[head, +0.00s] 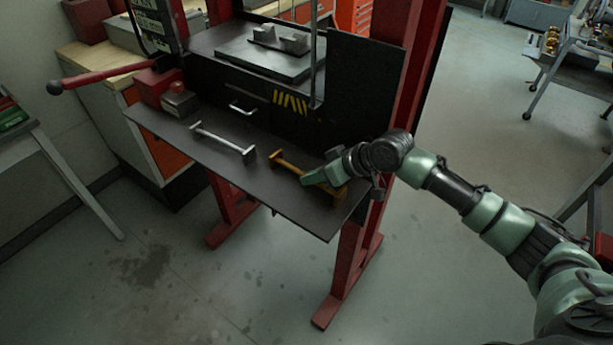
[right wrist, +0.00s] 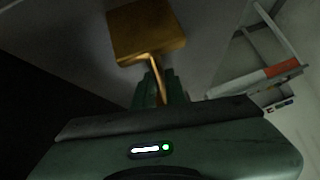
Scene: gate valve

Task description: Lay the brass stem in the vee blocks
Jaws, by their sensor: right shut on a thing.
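The brass stem (head: 297,168), a thin rod with square ends, is at the right part of the dark shelf in the head view. My right gripper (head: 322,179) is shut on it near its right end. In the right wrist view the rod runs between the green fingers (right wrist: 161,86), with the square brass end (right wrist: 146,31) beyond them. The stem appears to be at shelf level; I cannot tell whether it touches. Two grey blocks, seemingly the vee blocks (head: 280,38), stand on the plate of the press, higher and farther back. My left gripper is not in view.
A silver bar with end blocks (head: 222,138) lies on the shelf (head: 250,178) left of the stem. A red-handled lever (head: 110,76) sticks out at left. A dark upright panel (head: 362,85) and red press post (head: 412,100) stand behind my right gripper.

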